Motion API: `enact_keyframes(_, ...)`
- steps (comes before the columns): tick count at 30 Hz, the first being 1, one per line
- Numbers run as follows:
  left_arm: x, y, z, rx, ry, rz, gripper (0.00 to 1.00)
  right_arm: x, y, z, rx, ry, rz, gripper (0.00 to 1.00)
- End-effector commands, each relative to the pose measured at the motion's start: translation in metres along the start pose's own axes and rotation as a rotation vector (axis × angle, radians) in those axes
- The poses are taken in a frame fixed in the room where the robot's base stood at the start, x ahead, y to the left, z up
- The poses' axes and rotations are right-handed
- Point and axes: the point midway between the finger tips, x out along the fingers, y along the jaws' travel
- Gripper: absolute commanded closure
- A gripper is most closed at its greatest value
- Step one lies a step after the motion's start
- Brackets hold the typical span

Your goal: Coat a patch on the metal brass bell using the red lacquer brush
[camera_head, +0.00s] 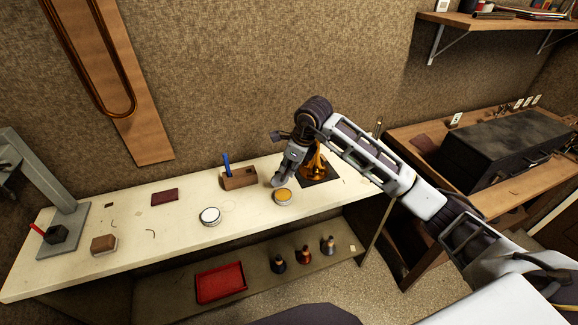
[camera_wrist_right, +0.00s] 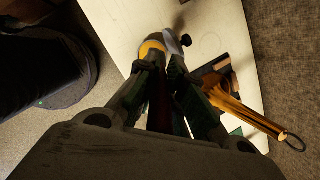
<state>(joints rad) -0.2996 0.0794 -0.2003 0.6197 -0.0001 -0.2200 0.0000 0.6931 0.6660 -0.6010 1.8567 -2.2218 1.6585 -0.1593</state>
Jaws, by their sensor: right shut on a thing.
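The brass bell (camera_head: 316,166) stands on a dark mat (camera_head: 322,181) at the right part of the white bench, partly hidden behind my right gripper and forearm. In the right wrist view the brass piece (camera_wrist_right: 248,115) lies to the right of the fingers. My right gripper (camera_head: 281,180) points down beside the bell, above an open tin with amber contents (camera_head: 283,196). In the wrist view its fingers (camera_wrist_right: 162,85) are shut on a dark red handle (camera_wrist_right: 160,105), which looks like the red lacquer brush; its tip is hard to make out. My left gripper is not in view.
A wooden block (camera_head: 240,179) holding a blue-handled tool stands left of the gripper. A white-topped tin (camera_head: 209,216), a dark red pad (camera_head: 165,197) and a brown block (camera_head: 104,244) lie further left. A lower shelf carries a red tray (camera_head: 221,282) and several small bottles.

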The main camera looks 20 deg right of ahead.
Motion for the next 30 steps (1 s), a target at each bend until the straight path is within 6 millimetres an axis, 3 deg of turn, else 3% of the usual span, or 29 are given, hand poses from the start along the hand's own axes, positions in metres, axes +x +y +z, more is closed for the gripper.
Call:
enact_keyframes(21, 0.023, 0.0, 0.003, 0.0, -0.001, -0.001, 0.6, 0.045, 0.006, -0.016, 0.0, 0.0, 0.002, 1.0)
enact_keyframes(30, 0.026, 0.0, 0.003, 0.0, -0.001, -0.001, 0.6, 0.053, 0.006, -0.018, 0.0, 0.0, 0.0, 1.0)
